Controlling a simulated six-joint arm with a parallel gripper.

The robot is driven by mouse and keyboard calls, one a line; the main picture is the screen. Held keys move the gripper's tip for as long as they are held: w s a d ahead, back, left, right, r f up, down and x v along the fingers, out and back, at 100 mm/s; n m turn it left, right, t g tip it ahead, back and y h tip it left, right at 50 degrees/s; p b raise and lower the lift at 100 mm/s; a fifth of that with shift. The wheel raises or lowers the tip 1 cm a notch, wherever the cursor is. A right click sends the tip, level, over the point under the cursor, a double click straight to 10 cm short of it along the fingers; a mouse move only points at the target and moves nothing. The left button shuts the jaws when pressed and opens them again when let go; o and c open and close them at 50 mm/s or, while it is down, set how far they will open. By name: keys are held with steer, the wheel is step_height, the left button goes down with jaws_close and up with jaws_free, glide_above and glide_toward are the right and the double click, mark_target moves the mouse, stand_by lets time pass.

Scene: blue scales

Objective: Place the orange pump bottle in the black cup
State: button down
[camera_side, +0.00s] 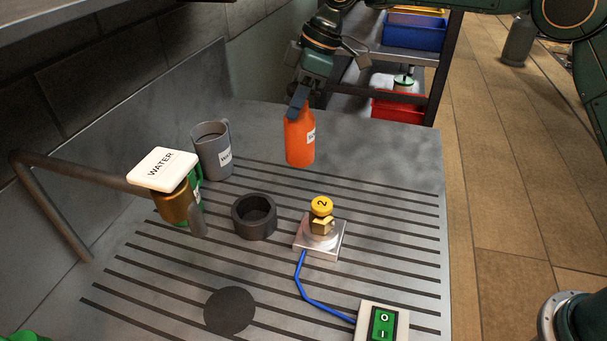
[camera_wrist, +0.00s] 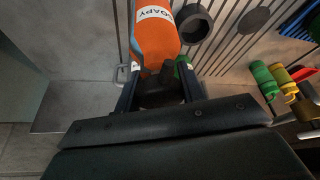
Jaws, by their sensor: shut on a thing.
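The orange pump bottle (camera_side: 299,142) hangs upright from my gripper (camera_side: 298,98), at the back of the grooved metal worktop. My gripper is shut on its dark pump top. In the wrist view the bottle (camera_wrist: 155,40) shows a "SOAPY" label and lies between and beyond my gripper's fingers (camera_wrist: 158,88). The gap under the bottle is hard to judge. The black cup (camera_side: 241,221), a short, open, empty-looking cylinder, stands on the worktop in front of the bottle and to its left. It also shows in the wrist view (camera_wrist: 182,27), right of the bottle.
A grey mug (camera_side: 210,155) stands behind the cup. A dark disc (camera_side: 229,311) lies in front.

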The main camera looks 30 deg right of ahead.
steer(key=s+a, duration=0.4)
steer(key=a, duration=0.9)
step_height(320, 180, down, 8)
steer(key=shift+f, duration=0.2)
steer(key=shift+s+f, duration=0.1)
steer(key=shift+f, duration=0.05)
stand_by(0.4)
steer(key=c, duration=0.9)
jaws_free()
steer(key=shift+f, duration=0.1)
steer(key=shift+o, duration=0.2)
steer(key=v, duration=1.2)
